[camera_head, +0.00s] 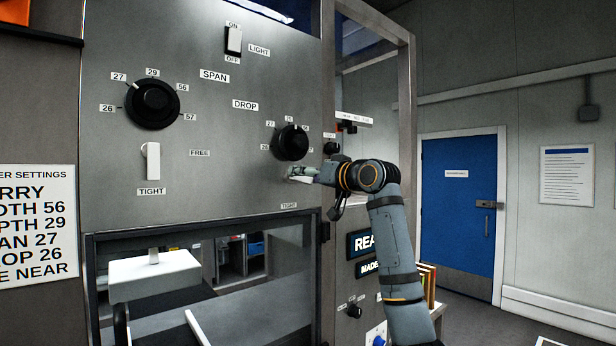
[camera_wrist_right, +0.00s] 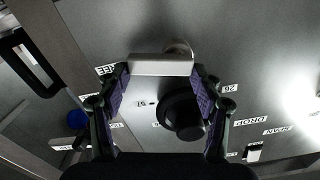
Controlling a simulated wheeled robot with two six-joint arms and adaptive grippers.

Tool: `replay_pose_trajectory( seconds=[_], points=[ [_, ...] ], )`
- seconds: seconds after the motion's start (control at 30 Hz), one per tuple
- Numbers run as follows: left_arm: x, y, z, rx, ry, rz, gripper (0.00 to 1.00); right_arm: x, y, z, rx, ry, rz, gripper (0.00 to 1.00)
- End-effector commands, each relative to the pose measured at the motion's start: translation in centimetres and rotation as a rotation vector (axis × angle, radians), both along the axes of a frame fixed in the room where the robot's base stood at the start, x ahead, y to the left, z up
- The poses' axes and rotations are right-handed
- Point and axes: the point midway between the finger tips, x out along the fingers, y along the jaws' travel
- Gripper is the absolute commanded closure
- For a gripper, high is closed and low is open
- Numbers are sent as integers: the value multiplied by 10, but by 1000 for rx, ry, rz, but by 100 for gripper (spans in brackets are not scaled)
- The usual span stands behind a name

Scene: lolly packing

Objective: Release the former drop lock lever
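The drop lock lever (camera_wrist_right: 160,65) is a white bar on the grey panel, below the DROP dial (camera_head: 293,142). In the right wrist view it lies crosswise, with one end near the FREE label (camera_wrist_right: 105,70). In the head view it is largely hidden by my gripper. My right gripper (camera_wrist_right: 160,70) is at the lever with its fingers spread wide, one by each end of the bar. I cannot tell whether the fingers touch it. The TIGHT label (camera_head: 289,205) is below the lever. My left gripper is not in view.
The span lock lever (camera_head: 152,161) hangs upright above its own TIGHT label, under the SPAN dial (camera_head: 152,104). The light switch (camera_head: 233,40) is higher up. A dark-framed window opening (camera_head: 92,270) is below. A metal frame post (camera_head: 411,100) stands to the right of the panel.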

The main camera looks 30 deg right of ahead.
Motion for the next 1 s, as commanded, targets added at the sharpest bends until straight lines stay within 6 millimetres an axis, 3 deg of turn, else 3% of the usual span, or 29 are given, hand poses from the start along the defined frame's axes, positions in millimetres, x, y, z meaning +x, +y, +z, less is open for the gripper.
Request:
replay_pose_trajectory(
  seconds=[0.13,0.43,0.73,0.77,0.9,1.0],
  points=[
    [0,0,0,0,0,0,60,0,0,0,0,0,-1,66],
    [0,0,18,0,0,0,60,0,1,7,-232,-18,-1,66],
    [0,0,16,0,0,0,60,0,1,6,-254,-21,0,66],
    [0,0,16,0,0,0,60,0,1,6,-253,-21,0,30],
    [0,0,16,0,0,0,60,0,2,6,-253,-21,0,11],
    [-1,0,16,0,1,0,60,0,2,6,-252,-21,0,11]
  ],
)
